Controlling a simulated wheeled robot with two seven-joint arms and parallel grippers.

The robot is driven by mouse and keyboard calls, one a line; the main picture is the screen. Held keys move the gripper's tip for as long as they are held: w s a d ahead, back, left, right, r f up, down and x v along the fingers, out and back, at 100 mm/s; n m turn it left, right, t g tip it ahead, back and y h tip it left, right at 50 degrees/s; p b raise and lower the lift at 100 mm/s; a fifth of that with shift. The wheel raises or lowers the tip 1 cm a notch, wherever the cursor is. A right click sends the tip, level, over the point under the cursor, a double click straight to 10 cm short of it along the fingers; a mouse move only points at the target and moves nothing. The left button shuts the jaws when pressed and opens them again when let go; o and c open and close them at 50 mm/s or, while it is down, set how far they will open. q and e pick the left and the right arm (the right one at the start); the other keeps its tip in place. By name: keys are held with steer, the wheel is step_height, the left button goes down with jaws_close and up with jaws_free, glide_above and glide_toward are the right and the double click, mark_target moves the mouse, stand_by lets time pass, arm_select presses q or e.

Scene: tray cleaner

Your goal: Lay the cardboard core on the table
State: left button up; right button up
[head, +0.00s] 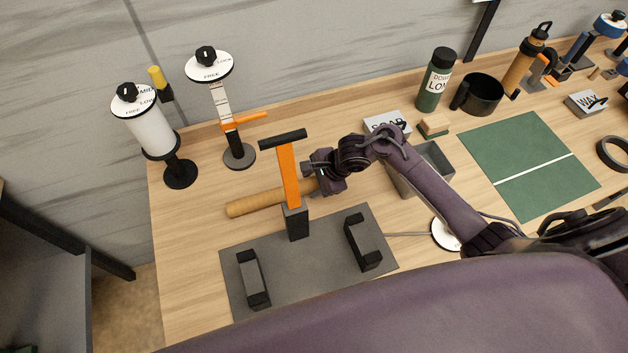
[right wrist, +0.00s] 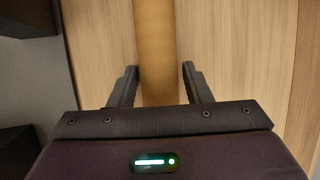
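The cardboard core (head: 255,201) is a plain brown tube lying level on the wooden table, behind the grey mat. Its right end is hidden by my right gripper (head: 314,180), and the orange post crosses in front of it. In the right wrist view the core (right wrist: 155,45) runs between the two fingers of my right gripper (right wrist: 160,75). The fingers are apart, with a gap at the right finger; the left finger is very close to the core. My left gripper is not in view.
An orange T-shaped post (head: 288,175) stands on a dark block by the grey mat (head: 310,275), which bears two dark brackets. Two dial stands (head: 240,155) are at the back left. A grey bin (head: 438,160) and a green mat (head: 535,150) are to the right.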

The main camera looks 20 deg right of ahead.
steer(key=p+v, duration=0.3)
steer(key=v, duration=0.9)
steer(key=shift+p, duration=0.3)
steer(key=shift+r, duration=0.1)
steer(key=shift+s, duration=0.1)
